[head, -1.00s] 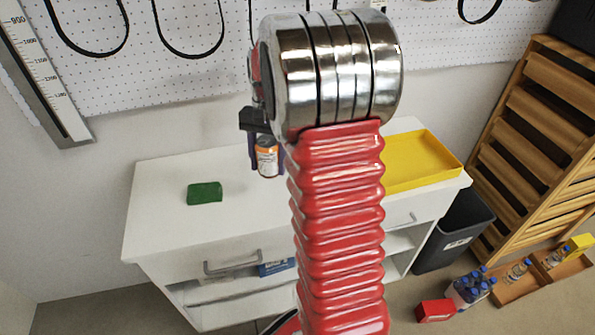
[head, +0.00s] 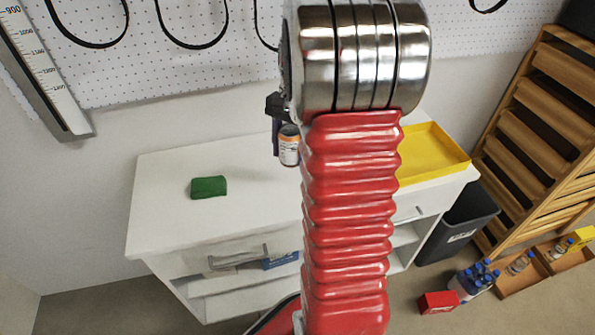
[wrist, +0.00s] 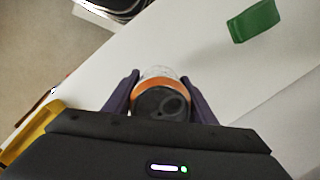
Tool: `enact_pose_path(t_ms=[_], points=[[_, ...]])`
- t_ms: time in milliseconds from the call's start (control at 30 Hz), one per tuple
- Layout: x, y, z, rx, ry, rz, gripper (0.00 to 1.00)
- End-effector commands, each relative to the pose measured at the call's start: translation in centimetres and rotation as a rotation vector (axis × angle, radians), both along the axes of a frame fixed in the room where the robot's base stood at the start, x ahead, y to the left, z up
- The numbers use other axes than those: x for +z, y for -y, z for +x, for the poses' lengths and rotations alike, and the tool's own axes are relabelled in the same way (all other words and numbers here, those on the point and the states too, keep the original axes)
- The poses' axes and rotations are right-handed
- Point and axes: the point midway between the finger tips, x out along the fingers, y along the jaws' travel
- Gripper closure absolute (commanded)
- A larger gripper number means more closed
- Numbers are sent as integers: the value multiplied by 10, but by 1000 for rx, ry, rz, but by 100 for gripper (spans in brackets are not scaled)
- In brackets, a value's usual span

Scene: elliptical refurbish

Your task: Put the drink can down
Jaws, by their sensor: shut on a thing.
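The drink can (head: 289,146), white with an orange band, is held by my gripper (head: 282,140) over the white cabinet top (head: 160,215). In the wrist view the can (wrist: 162,98) sits between the two purple fingers of my gripper (wrist: 161,97), its dark top with the tab facing the camera. The can looks upright in the head view. I cannot tell whether its bottom touches the cabinet top. My arm hides part of the can's right side and the middle of the surface.
A green block (head: 208,187) lies on the cabinet top to the left; it also shows in the wrist view (wrist: 254,20). A yellow tray (head: 440,158) is at the right end. The surface between block and can is clear. A dark bin (head: 462,230) stands on the floor to the right.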

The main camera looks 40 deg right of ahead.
Motion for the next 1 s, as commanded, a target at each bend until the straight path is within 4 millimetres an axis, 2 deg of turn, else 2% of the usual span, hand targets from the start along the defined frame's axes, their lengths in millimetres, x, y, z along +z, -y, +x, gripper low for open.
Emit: enact_pose_path(t_ms=[100,233,667,1000], points=[[-21,0,-1,-1,-3,2,87],[-39,0,-1,-1,-2,3,87],[-47,0,0,-2,-1,1,87],[-82,0,0,-2,-1,1,87]])
